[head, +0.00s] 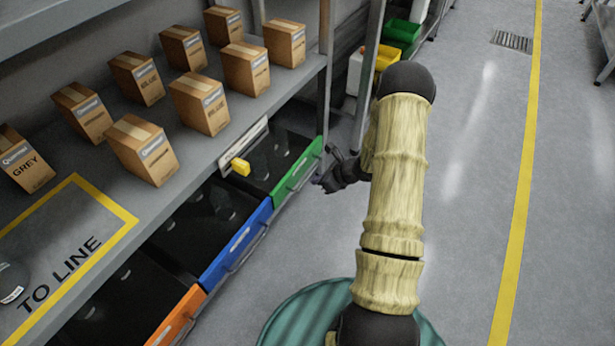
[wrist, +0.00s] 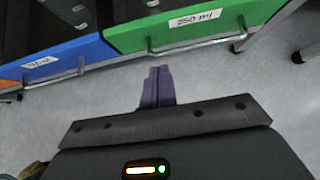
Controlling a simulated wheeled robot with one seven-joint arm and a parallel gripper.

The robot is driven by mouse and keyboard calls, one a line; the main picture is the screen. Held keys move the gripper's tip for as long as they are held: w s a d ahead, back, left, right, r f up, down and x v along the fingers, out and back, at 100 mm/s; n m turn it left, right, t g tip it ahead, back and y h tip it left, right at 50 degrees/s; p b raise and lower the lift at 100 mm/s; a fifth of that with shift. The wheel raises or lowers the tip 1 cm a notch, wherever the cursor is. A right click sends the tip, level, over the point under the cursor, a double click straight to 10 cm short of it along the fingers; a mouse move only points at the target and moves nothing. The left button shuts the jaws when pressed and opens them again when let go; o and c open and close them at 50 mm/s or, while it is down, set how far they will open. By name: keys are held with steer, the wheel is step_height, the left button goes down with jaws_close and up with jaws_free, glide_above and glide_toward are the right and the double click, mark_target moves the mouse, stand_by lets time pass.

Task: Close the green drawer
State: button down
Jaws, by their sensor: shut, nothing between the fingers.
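The green drawer (head: 297,170) is pulled out below the shelf and is the farthest of the row in the head view. Its inside is dark, with a few round shapes in it. In the wrist view its green front (wrist: 180,27) has a white label and a metal bar handle (wrist: 195,42). My gripper (head: 325,182) is just outside the drawer front, to its right in the head view. In the wrist view my gripper's fingers (wrist: 157,84) are together and empty, below the handle in the picture. I see a gap of floor between fingertips and handle.
The blue drawer (head: 235,243) and the orange drawer (head: 178,318) are also out, nearer to me. Several cartons (head: 142,150) stand on the shelf above. A shelf post (head: 367,70) stands beyond the green drawer. The floor (head: 470,200) to the right is clear.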

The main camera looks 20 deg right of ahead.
steer(key=p+v, duration=0.1)
steer(key=v, duration=0.2)
steer(key=shift+s+d+r, duration=0.1)
steer(key=shift+d+r, duration=0.05)
steer(key=shift+r, duration=0.05)
steer(key=shift+r, duration=0.1)
steer(key=s+a+r+n+g+p, duration=0.35)
steer(key=a+r+n, duration=0.2)
steer(key=r, duration=0.25)
steer(key=s+a+r+n+g+p, duration=0.2)
steer(key=s+a+r+n, duration=0.3)
steer(key=r+n, duration=0.25)
steer(key=s+a+r+n+h+p, duration=0.25)
steer(key=s+r+n, duration=0.25)
steer(key=r+n, duration=0.3)
steer(key=s+a+r+n+h+p, duration=0.1)
steer(key=s+r+n+h+p, duration=0.2)
steer(key=s+r+n, duration=0.35)
step_height(320, 180, up, 41)
steer(key=w+t+p, duration=0.1)
steer(key=p, duration=3.6)
steer(key=shift+n+p, duration=0.4)
steer(key=shift+n, duration=0.05)
